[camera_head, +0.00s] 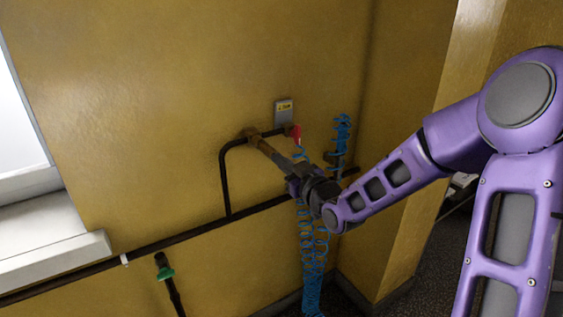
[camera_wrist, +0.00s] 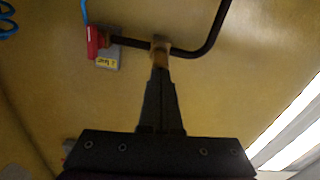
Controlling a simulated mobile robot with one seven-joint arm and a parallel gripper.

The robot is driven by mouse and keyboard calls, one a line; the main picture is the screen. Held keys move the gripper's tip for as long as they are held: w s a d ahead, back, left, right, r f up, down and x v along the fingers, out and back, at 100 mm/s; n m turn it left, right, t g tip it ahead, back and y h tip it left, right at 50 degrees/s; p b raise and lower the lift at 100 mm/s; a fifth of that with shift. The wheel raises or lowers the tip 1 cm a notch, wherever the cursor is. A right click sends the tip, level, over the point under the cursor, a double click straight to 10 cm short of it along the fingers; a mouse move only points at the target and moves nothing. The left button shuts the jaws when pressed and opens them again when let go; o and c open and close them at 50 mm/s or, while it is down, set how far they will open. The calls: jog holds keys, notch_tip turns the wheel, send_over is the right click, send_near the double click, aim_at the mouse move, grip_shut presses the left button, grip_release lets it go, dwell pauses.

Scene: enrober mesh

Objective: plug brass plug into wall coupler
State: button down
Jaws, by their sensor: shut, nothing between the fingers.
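My gripper (camera_head: 268,149) reaches toward the wall with its fingers together; in the wrist view its fingertips (camera_wrist: 160,76) are shut just in front of a brass-coloured fitting (camera_wrist: 160,50). This fitting (camera_head: 251,133) sits on the dark pipe on the yellow wall. I cannot tell plug from coupler there, nor whether the fingertips touch it. A red fitting (camera_head: 296,133) with a thin blue hose is at the pipe's right end, and shows in the wrist view (camera_wrist: 94,42) too. No separate loose brass plug can be made out.
A grey plate with a yellow label (camera_head: 284,112) is on the wall above the pipe. Blue coiled hoses (camera_head: 342,133) hang right of and below my gripper. A long dark pipe (camera_head: 170,239) crosses the wall lower down.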

jog(key=shift+w+a+b, duration=0.25)
jog(key=shift+w+b, duration=0.05)
jog(key=shift+w, duration=0.05)
jog(key=shift+s+d+r, duration=0.1)
dwell(0.3)
